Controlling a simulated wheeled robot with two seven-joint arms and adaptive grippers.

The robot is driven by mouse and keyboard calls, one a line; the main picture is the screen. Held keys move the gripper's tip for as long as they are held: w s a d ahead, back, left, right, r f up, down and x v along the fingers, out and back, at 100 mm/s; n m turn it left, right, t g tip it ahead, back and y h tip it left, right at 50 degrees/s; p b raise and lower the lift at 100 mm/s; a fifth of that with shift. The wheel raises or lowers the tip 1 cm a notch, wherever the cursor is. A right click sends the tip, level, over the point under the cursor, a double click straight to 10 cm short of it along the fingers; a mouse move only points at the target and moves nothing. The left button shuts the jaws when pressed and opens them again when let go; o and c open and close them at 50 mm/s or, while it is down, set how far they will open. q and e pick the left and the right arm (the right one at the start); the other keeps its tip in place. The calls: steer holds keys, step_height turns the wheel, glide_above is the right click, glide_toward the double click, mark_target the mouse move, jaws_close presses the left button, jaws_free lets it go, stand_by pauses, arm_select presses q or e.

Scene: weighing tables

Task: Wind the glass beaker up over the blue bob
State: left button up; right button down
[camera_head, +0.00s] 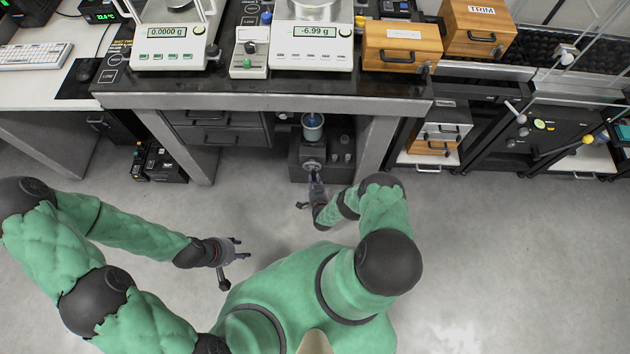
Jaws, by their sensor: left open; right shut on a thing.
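The glass beaker (313,134) stands on a dark lift unit (298,172) beneath the weighing table, between its legs. The blue bob (311,117) shows at the beaker's mouth; from above I cannot tell how deep it sits in the beaker. A round grey knob (311,164) is on the lift's front. My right gripper (315,177) is at this knob and shut on it, its fingers partly hiding what they hold. My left gripper (236,248) is open and empty over the floor, well to the left and in front of the lift.
A balance (313,40) above the lift reads -6.99 g; another balance (170,40) at left reads 0.0000 g. The table's front edge (260,101) overhangs the lift. Table legs (377,145) stand on both sides, with drawers (218,137) at left. The floor is clear.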

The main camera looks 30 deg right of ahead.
steer(key=shift+w+d+r, duration=0.25)
steer(key=shift+w+r, duration=0.2)
steer(key=shift+r, duration=0.05)
steer(key=c, duration=1.1)
jaws_free()
steer(key=shift+s+f, duration=0.1)
steer(key=shift+s, duration=0.05)
steer(key=shift+s+a+f, duration=0.1)
steer(key=shift+s+a, duration=0.05)
steer(key=v, duration=1.2)
steer(key=shift+f, duration=0.1)
